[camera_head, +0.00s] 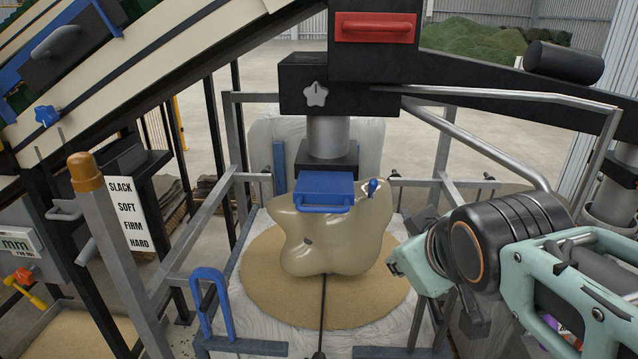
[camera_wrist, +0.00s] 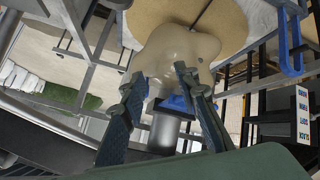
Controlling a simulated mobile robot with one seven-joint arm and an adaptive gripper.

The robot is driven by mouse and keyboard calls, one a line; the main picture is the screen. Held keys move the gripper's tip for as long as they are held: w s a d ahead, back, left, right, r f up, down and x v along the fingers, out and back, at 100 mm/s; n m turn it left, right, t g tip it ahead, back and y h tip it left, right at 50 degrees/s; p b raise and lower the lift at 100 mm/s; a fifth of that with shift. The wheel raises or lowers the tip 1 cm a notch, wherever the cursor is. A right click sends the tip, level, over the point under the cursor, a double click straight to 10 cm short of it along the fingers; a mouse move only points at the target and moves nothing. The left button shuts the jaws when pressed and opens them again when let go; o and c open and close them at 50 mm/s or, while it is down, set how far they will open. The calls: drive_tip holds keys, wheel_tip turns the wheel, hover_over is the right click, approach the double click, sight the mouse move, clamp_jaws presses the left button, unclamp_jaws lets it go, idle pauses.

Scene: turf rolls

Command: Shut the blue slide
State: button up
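The blue slide (camera_head: 325,187) is a flat plate with a bar handle along its front edge. It juts out toward me from the black housing (camera_head: 328,155) under a grey pipe. In the wrist view the blue slide (camera_wrist: 177,104) shows partly, behind and between my fingers. My gripper (camera_wrist: 159,75) is open and empty, its two dark blue fingers apart. In the head view my gripper (camera_head: 405,262) is right of and below the slide, apart from it; its fingers are mostly hidden there.
A glossy beige bag-like form (camera_head: 335,235) with a small blue knob (camera_head: 373,188) bulges below the slide, over a round sandy bed (camera_head: 260,280). Grey frame rails stand on both sides. A blue hoop handle (camera_head: 212,295) is at front left. A red-handled drawer (camera_head: 375,28) is above.

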drive_tip(key=w+a+f+n+t+y+b, duration=0.2)
drive_tip(key=w+a+f+n+t+b, duration=0.1)
drive_tip(key=w+n+b, duration=0.4)
drive_tip(key=n+t+y+b, duration=0.3)
drive_tip(key=n+y+b, duration=0.15)
drive_tip(key=n, duration=0.35)
approach(324, 211)
drive_tip(key=shift+h, duration=0.45)
drive_tip(key=shift+a+b+x, duration=0.1)
drive_tip(key=shift+b+x, duration=0.25)
drive_tip(key=shift+x, duration=2.4)
drive_tip(key=shift+a+b+x, duration=0.15)
drive_tip(key=shift+b+x, duration=0.2)
drive_tip(key=shift+x, duration=2.4)
drive_tip(key=shift+s+r, duration=0.1)
drive_tip(key=shift+s, duration=0.05)
drive_tip(key=shift+c, duration=0.7)
clamp_jaws()
